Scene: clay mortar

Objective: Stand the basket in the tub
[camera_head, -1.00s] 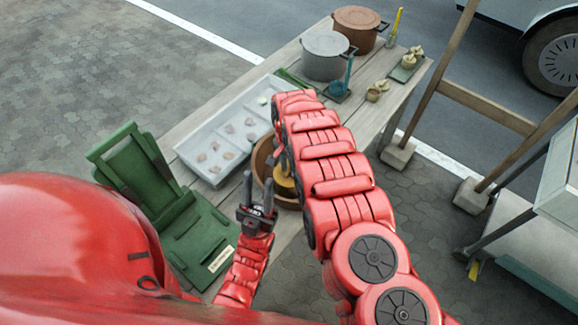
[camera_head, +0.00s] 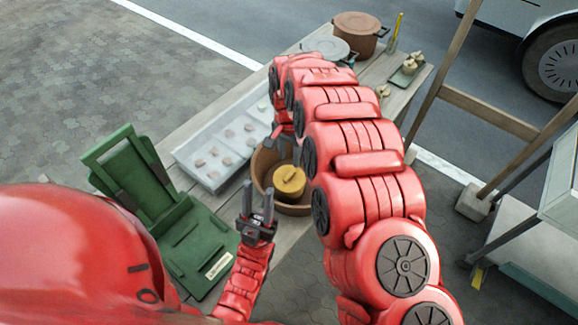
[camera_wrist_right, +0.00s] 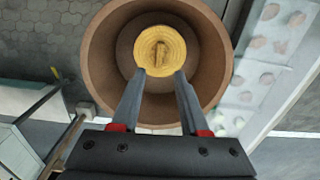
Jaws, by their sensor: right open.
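The yellow basket (camera_head: 290,180) is round, with a small handle on top. It stands inside the brown tub (camera_head: 307,210) and looks upright, clear of the tub wall in the right wrist view. There the basket (camera_wrist_right: 160,48) is inside the tub's rim (camera_wrist_right: 92,60). My right gripper (camera_wrist_right: 160,75) is open and empty, with its fingertips over the near edge of the basket; I cannot tell the height gap. In the head view my right arm partly hides this gripper. My left gripper (camera_head: 258,193) is open and empty, in front of the tub.
A white tray (camera_head: 190,165) with several small lumps lies left of the tub. A green stand (camera_head: 190,235) is at the left.

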